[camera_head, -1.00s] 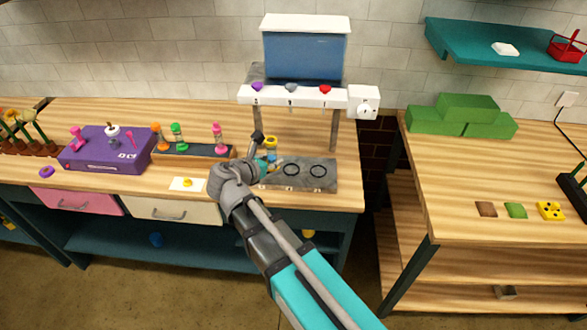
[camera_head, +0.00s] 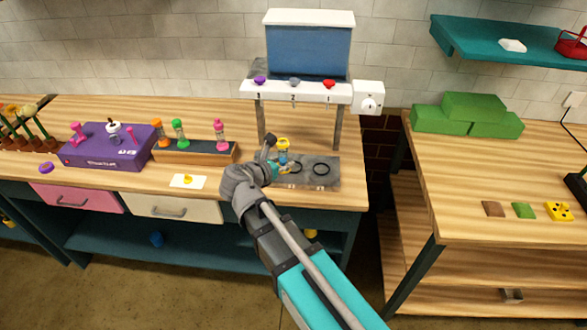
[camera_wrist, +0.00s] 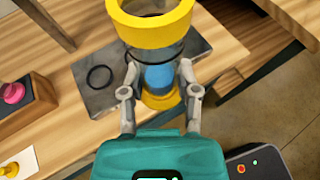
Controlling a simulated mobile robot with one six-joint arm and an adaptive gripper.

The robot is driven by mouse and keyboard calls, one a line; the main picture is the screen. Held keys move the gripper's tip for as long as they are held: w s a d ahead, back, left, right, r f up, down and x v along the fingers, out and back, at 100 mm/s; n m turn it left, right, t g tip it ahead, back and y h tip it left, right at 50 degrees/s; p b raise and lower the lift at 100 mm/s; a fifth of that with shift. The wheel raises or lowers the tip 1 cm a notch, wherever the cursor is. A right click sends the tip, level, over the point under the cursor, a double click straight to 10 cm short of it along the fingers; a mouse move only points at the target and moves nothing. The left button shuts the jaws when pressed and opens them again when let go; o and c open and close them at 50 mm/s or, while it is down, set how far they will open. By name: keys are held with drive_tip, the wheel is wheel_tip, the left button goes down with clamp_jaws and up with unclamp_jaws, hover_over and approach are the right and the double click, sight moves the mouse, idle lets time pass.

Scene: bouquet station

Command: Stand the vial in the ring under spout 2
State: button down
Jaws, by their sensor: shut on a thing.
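The vial (camera_head: 283,146) has a yellow rim and base and blue contents. It also shows in the wrist view (camera_wrist: 158,76), where my gripper (camera_wrist: 157,88) is shut on its lower part. In the head view my gripper (camera_head: 274,168) holds it roughly upright over the grey plate (camera_head: 331,184), close to the middle ring (camera_head: 295,168). Whether its base touches the plate or is inside that ring is hidden. The right ring (camera_head: 322,169) is empty. In the wrist view an empty ring (camera_wrist: 99,77) lies left of the vial. The middle spout (camera_head: 294,82) is blue-grey.
The dispenser (camera_head: 307,52) stands over the plate, with a post (camera_head: 338,128) at right and a white dial box (camera_head: 367,97). A rack (camera_head: 196,155) with several colourful vials and a purple box (camera_head: 110,155) stand left. The plate's right end is clear.

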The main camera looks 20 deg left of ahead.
drive_tip(key=shift+w, duration=0.1)
drive_tip(key=b, duration=0.4)
hover_over(294, 168)
drive_tip(key=s, duration=0.5)
wheel_tip(294, 168, down, 4)
drive_tip(key=w+f+b, duration=0.1)
drive_tip(key=f+b, duration=0.1)
drive_tip(key=w+f+b, duration=0.2)
drive_tip(key=shift+w+f, duration=0.1)
drive_tip(key=shift+w+f+b, duration=0.45)
drive_tip(key=shift+w+b, duration=0.05)
drive_tip(key=shift+w+a+f+b, duration=0.1)
drive_tip(key=shift+w+f+b, duration=0.2)
drive_tip(key=shift+f+b, duration=0.2)
drive_tip(key=shift+w+f+b, duration=0.1)
drive_tip(key=shift+f+b, duration=1.4)
drive_tip(key=shift+f, duration=0.15)
